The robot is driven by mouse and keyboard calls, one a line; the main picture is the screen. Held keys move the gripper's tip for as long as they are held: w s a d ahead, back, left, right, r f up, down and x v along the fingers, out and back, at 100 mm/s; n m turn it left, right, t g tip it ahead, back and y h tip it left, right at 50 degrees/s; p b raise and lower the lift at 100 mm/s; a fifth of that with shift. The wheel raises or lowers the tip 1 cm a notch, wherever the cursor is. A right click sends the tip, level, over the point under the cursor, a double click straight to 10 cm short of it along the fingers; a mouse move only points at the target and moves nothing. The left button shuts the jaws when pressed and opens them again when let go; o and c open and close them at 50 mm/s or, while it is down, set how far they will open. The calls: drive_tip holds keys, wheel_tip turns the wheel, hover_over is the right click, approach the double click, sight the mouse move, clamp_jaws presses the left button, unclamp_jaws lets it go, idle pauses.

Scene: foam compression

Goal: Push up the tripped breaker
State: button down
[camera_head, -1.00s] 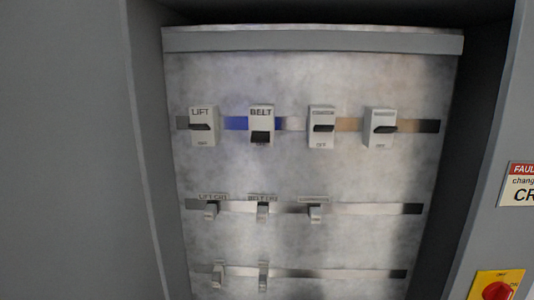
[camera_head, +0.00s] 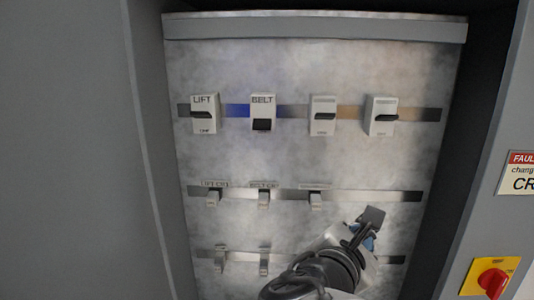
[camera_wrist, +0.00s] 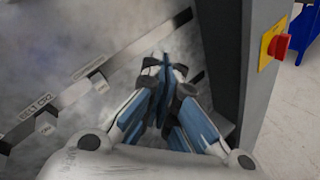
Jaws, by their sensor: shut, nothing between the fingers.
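The BELT breaker (camera_head: 263,113) is in the top row of the panel, second from the left. Its black lever sits low, while the levers of the LIFT breaker (camera_head: 204,114) and the two breakers to the right sit higher. My gripper (camera_head: 370,218) is in front of the panel at the lower right, below and to the right of the BELT breaker and well apart from it. In the wrist view my gripper (camera_wrist: 164,66) has its fingers together and empty. The BELT breaker does not show in the wrist view.
The second row holds smaller relays; the BELT CR2 relay (camera_wrist: 46,124) shows left of my fingers in the wrist view. Cabinet walls flank the panel. A red knob on a yellow plate (camera_head: 492,282) is at the right. The space before the top row is clear.

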sight(262, 125)
drive_tip(key=w+a+r+n+t+y, duration=0.1)
drive_tip(key=a+r+n+t+y, duration=0.1)
drive_tip(key=a+n, duration=0.2)
drive_tip(key=w+a+r+n+t+y, duration=0.2)
drive_tip(key=a+n+y, duration=0.1)
drive_tip(key=a, duration=0.5)
drive_tip(key=w+a+r+n+t+y, duration=0.2)
drive_tip(key=a+n, duration=0.3)
drive_tip(key=a, duration=0.1)
drive_tip(key=shift+a+n+y, duration=0.3)
drive_tip(key=shift+n+y, duration=0.1)
drive_tip(key=w+r, duration=0.5)
drive_tip(key=w, duration=0.3)
drive_tip(key=shift+d, duration=0.15)
